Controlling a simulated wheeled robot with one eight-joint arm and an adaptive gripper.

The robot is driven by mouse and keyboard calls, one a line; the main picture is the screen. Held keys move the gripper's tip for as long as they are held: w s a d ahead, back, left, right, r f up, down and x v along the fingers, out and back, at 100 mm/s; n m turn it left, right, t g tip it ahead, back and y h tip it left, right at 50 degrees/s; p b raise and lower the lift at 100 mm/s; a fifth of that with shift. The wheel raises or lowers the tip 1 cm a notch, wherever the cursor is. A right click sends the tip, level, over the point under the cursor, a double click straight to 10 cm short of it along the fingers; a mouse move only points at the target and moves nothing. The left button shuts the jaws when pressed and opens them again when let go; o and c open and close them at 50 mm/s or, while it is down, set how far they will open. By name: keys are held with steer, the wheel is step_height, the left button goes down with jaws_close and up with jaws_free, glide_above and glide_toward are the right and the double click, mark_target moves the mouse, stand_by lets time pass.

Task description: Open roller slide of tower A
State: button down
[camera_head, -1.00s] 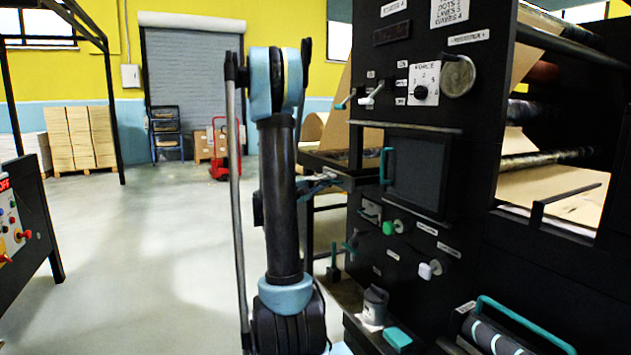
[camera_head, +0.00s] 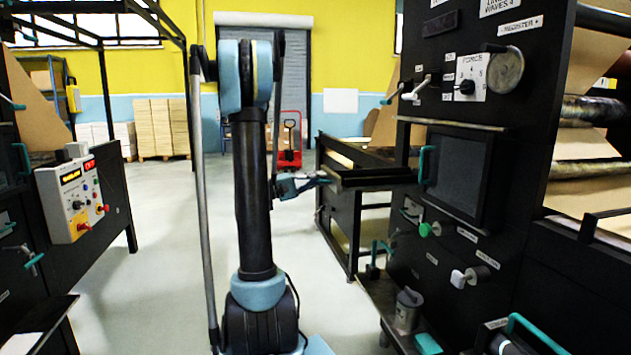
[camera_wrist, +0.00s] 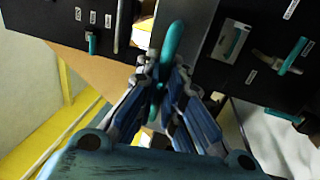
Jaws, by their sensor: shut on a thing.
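The near tower (camera_head: 540,120) on the right is a black panel with labels, knobs and teal handles; I cannot read a tower letter. A dark flat slide (camera_head: 375,180) sticks out from its left edge, below the force dial. My gripper (camera_head: 318,182) is at the slide's outer end. In the wrist view, my gripper (camera_wrist: 161,88) is shut on a teal handle (camera_wrist: 171,40), which stands up between the fingers. A grey plate (camera_wrist: 196,45) lies beside the handle.
A control box (camera_head: 75,195) on another black machine stands at the left. A dark framed table (camera_head: 337,215) stands behind the slide. A red hand truck (camera_head: 290,145) and pallet stacks (camera_head: 160,128) are at the back.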

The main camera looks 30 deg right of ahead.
steer(key=shift+s+a+f, duration=0.15)
steer(key=shift+a, duration=0.05)
steer(key=c, duration=2)
jaws_free()
steer(key=shift+a, duration=0.1)
steer(key=v, duration=1.2)
